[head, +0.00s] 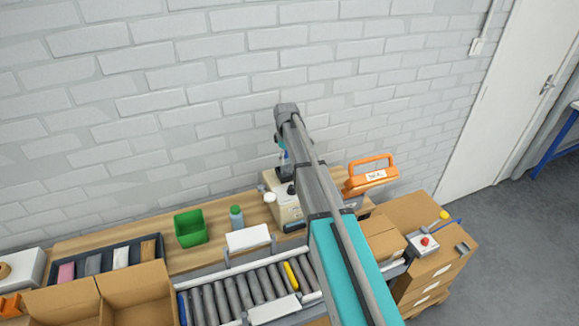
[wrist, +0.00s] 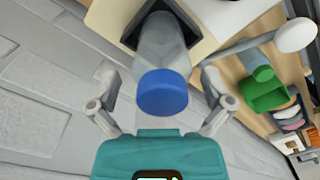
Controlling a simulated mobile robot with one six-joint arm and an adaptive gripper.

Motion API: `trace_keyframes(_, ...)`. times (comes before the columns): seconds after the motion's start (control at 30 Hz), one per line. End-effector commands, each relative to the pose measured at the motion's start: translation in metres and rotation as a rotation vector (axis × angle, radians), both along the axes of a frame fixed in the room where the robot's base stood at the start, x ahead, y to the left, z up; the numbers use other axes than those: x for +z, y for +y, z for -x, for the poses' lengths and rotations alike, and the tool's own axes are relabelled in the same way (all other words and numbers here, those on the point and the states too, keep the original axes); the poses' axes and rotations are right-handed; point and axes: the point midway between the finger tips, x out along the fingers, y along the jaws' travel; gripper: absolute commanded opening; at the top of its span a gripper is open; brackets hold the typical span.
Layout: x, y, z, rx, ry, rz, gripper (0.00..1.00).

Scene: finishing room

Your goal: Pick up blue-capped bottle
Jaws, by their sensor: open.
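The blue-capped bottle (wrist: 163,92) is large in the wrist view, cap towards me, its grey body (wrist: 160,45) standing in a dark square recess (wrist: 186,22) on a beige machine. My gripper (wrist: 158,76) is open, with one finger on each side of the bottle. A gap shows between the cap and each finger, and neither visibly touches. In the head view my arm hides much of the gripper, and a small blue part of the bottle (head: 284,156) shows beside it, above the beige machine (head: 288,210).
A green bin (head: 190,228) and a green-capped bottle (head: 236,217) stand on the wooden bench to the left. An orange handled item (head: 370,177) is right of my arm. A roller conveyor (head: 235,294) and cardboard boxes (head: 137,295) lie in front. A brick wall (head: 190,90) is close behind.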

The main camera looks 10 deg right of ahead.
Motion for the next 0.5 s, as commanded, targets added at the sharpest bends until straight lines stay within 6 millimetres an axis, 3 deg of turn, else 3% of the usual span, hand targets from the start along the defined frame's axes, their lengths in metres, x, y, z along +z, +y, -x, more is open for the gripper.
trace_keyframes(0.37,0.0002,-0.0003,0.0001,0.000,0.000,0.000,1.00)
trace_keyframes(0.4,0.0002,-0.0003,0.0001,0.000,0.000,0.000,0.98)
trace_keyframes(0.5,0.0002,-0.0004,0.0000,0.000,0.000,0.000,0.80)
